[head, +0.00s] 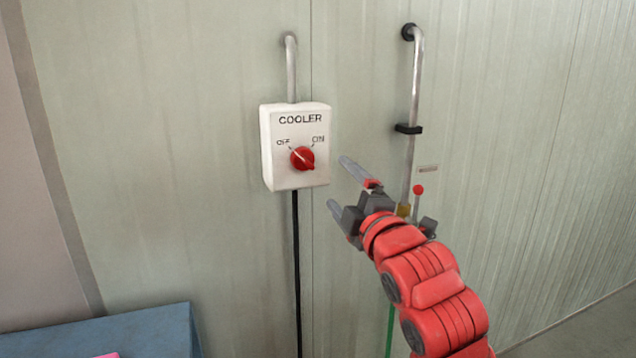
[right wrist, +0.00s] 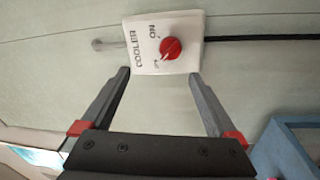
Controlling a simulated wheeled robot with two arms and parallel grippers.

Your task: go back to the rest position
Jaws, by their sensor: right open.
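My right gripper (head: 337,182) is open and empty, in front of the wall just right of the cooler switch box (head: 268,150). Its two fingers are apart from the box and the knob in the head view. The box is white, marked COOLER, OFF and ON, with a red knob (head: 302,158) whose white mark appears to point up-left towards OFF. My left gripper is not in view.
A metal pipe (head: 414,100) with a black clamp runs down the wall behind my right gripper, near a small red-knobbed lever (head: 419,189). A black cable (head: 297,270) hangs below the box. A blue surface (head: 130,335) is at the lower left. The wall left of the box is clear.

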